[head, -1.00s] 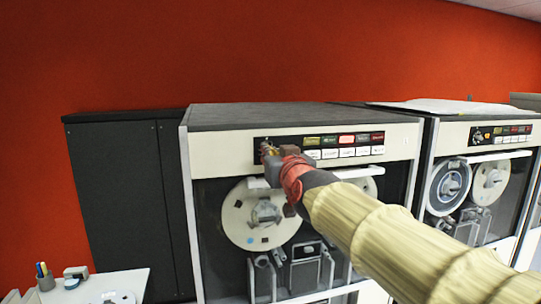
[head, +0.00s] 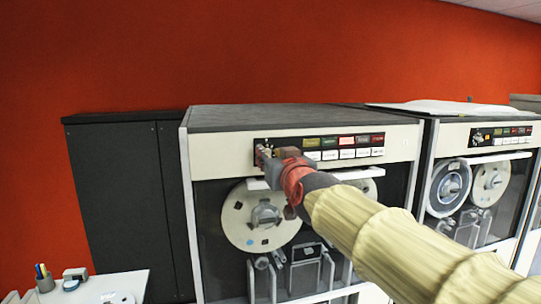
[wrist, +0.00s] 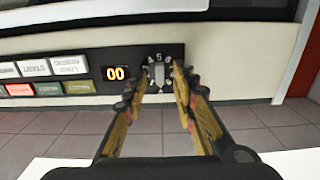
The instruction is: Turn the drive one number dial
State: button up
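The drive one number dial (wrist: 160,60) is a small dark dial with pale digits, 4, 5 and 6 among them, on a black panel in the wrist view. My gripper (wrist: 161,76) points at it, its two fingers apart with one on each side of the dial. Whether they touch the knob cannot be told. In the head view my gripper (head: 264,156) is at the left end of the button panel on the near tape drive (head: 222,152), and hides most of the dial.
A lit display (wrist: 116,73) reading 00 sits beside the dial, with rows of labelled buttons (head: 345,147) beyond. A white ledge (head: 257,184) and tape reel (head: 240,215) lie below my gripper. A second drive (head: 452,137) stands right.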

jog(key=v, duration=1.1)
jog(key=shift+s, duration=0.35)
jog(key=shift+d, duration=0.1)
jog(key=s+a+f+g+b, duration=0.1)
jog(key=s+f+g, duration=0.3)
jog(key=f, duration=0.6)
jog(key=s+f+g, duration=0.3)
jog(key=f, duration=0.7)
jog(key=s+d+f+m+g+h+b, duration=0.1)
jog(key=s+d+f+b, duration=0.2)
jog(key=f, duration=0.6)
jog(key=s+d+f+m+g+h+b, duration=0.1)
jog(key=s+d+f+g+h+b, duration=0.1)
jog(key=s+d+f, duration=0.6)
jog(key=s+d+f+m+g+h+b, duration=0.1)
jog(key=s+d+f+h+b, duration=0.1)
jog(key=s+d+f+b, duration=0.2)
jog(key=s+d+f, duration=0.2)
jog(key=s+f, duration=0.2)
jog(key=f, duration=0.1)
jog(key=shift+s+d+f+g, duration=0.25)
jog(key=shift+s+f+g, duration=0.05)
jog(key=shift+f+g, duration=0.1)
jog(key=shift+r, duration=0.1)
jog(key=shift+c, duration=0.2)
